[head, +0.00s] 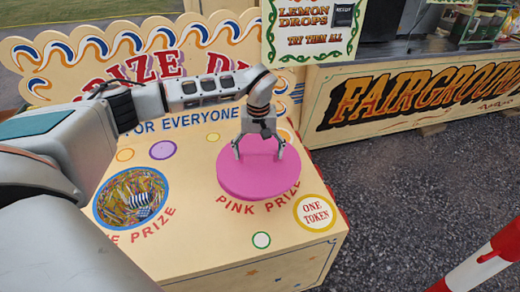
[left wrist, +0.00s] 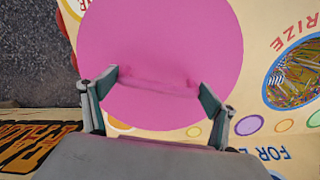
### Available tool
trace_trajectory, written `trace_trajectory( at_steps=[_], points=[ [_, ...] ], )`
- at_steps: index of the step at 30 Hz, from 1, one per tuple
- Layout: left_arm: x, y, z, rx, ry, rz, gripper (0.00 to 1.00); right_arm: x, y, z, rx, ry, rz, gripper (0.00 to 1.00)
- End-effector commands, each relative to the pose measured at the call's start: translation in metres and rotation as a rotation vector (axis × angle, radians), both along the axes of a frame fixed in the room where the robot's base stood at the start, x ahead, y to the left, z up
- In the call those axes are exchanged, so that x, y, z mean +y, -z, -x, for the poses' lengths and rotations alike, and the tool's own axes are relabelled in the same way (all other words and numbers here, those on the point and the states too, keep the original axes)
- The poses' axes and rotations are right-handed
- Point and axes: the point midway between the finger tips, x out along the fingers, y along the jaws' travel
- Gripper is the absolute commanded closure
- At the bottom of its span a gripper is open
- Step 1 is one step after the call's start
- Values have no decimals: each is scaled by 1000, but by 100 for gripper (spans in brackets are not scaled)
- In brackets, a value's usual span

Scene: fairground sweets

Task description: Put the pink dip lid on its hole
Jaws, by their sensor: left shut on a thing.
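The pink dip lid (head: 258,180) is a flat round disc above the words PINK PRIZE on the cream counter (head: 205,240). My left gripper (head: 259,153) is over the lid from above, its two fingers at either end of a pink bar handle. In the left wrist view the lid (left wrist: 160,40) fills the upper middle, and the gripper (left wrist: 158,88) spans the handle. The lid looks roughly level. I cannot tell whether it touches the counter or hangs slightly above it. Any hole under it is hidden. My right gripper is out of view.
An open round hole (head: 131,197) with coloured shreds and a striped thing lies to the left. A ONE TOKEN disc (head: 314,212) is painted at the right corner. A prize sign board (head: 85,60) stands behind, and a lemon drops sign (head: 312,30) is near the arm.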

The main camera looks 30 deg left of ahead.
Motion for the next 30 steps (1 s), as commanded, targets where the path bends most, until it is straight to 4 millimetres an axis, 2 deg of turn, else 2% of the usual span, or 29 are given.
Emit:
trace_trajectory(
  at_steps=[1, 6, 9, 14, 24, 30],
  points=[
    [14, 22, -13, 12, -63, -4, 46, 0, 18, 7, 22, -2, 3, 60],
    [46, 28, -41, -3, -206, -12, 46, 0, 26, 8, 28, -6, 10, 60],
    [55, 26, -48, -12, -246, -15, 46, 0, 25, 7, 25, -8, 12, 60],
    [58, 30, -51, -17, -257, -15, 46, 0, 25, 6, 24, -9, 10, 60],
    [60, 69, -50, -12, -255, -17, 46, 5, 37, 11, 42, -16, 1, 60],
    [61, 89, -51, -12, -256, -17, 46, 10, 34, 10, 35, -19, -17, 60]
  ],
)
